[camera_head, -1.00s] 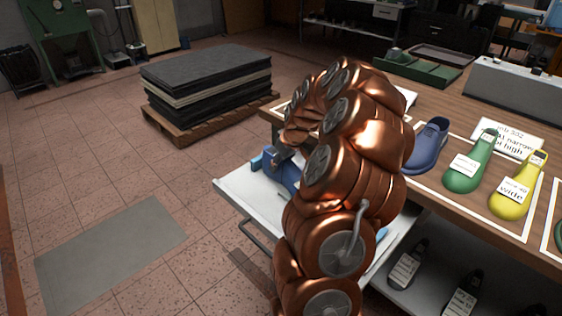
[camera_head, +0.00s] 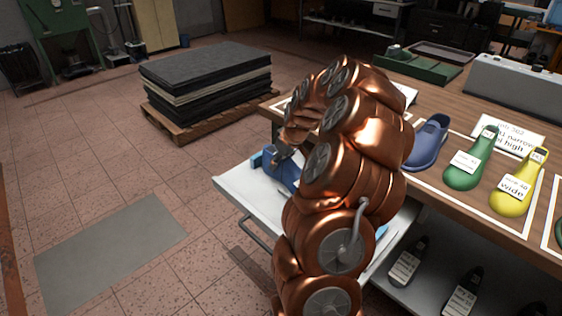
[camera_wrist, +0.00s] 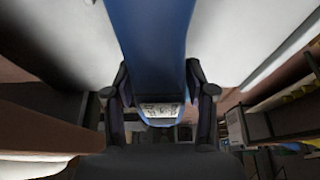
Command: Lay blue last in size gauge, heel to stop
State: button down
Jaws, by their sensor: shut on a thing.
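My gripper (camera_wrist: 160,105) is shut on a blue last (camera_wrist: 150,40) in the wrist view. A small printed label (camera_wrist: 161,112) shows at the last's near end, between the fingers. In the head view the blue piece (camera_head: 285,172) shows at the end of my arm, above or on a pale tray; contact cannot be told. My arm hides most of my gripper there. A green fixture (camera_head: 425,70) with a raised block at its left end, possibly the size gauge, lies at the back of the wooden bench. A second, slate-blue last (camera_head: 428,145) stands on the bench.
Green (camera_head: 466,170) and yellow (camera_head: 510,195) labelled lasts stand in white outlines on the bench (camera_head: 440,192). The pale tray (camera_head: 240,195) lies left of my arm. Dark lasts (camera_head: 405,265) sit on a lower shelf. A pallet stack (camera_head: 205,85) stands behind; floor at left is clear.

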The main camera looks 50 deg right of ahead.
jog(key=shift+c, duration=1.5)
grip_release()
jog(key=v, duration=1.2)
